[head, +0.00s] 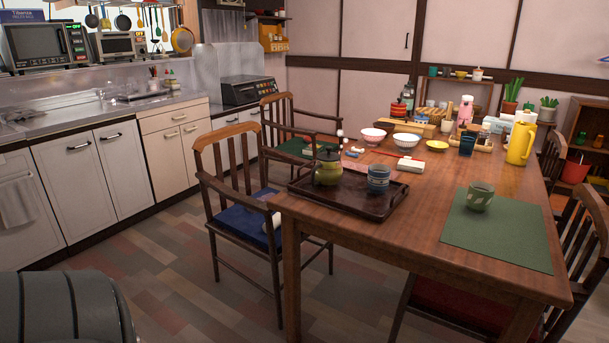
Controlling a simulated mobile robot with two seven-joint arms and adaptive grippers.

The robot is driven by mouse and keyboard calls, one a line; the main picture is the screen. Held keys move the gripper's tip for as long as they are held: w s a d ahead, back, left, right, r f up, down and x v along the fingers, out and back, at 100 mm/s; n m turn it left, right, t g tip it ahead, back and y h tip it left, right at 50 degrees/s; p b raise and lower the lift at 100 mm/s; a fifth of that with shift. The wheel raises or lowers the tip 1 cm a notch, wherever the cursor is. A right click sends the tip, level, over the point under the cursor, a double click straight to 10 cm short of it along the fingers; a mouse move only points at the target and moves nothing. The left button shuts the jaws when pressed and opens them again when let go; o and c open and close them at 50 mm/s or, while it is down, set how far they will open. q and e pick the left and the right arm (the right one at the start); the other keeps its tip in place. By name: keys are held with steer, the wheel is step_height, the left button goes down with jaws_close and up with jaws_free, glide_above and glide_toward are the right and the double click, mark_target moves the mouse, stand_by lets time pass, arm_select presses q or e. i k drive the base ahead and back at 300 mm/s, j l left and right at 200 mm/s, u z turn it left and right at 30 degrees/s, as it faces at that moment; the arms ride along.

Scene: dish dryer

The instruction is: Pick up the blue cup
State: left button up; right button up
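A cup with blue and pale bands (378,179) stands upright on a dark wooden tray (352,205) on the near left of the dining table. A plain dark blue tumbler (467,146) stands further back on the table, near the yellow pitcher. I cannot tell from this view alone which of the two is meant by the blue cup. Neither of my grippers is in view.
A teapot (328,168) is beside the banded cup on the tray. A grey-green cup (480,195) sits on a green placemat (500,243). Bowls, a yellow pitcher (520,143) and small items crowd the table's back. A wooden chair (238,217) stands at the table's left side.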

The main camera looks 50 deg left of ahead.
mark_target(378, 174)
steer(key=i+j+u, duration=0.3)
steer(key=u, duration=0.2)
steer(key=i+j+u, duration=0.1)
steer(key=i+u, duration=0.35)
steer(key=i, duration=0.6)
steer(key=k, duration=0.5)
steer(key=k+z, duration=0.15)
steer(key=z, duration=1.2)
steer(key=k+j+z, duration=0.15)
steer(key=k+z, duration=0.25)
steer(key=k+j+z, duration=0.1)
steer(key=k+z, duration=0.15)
steer(key=z, duration=0.2)
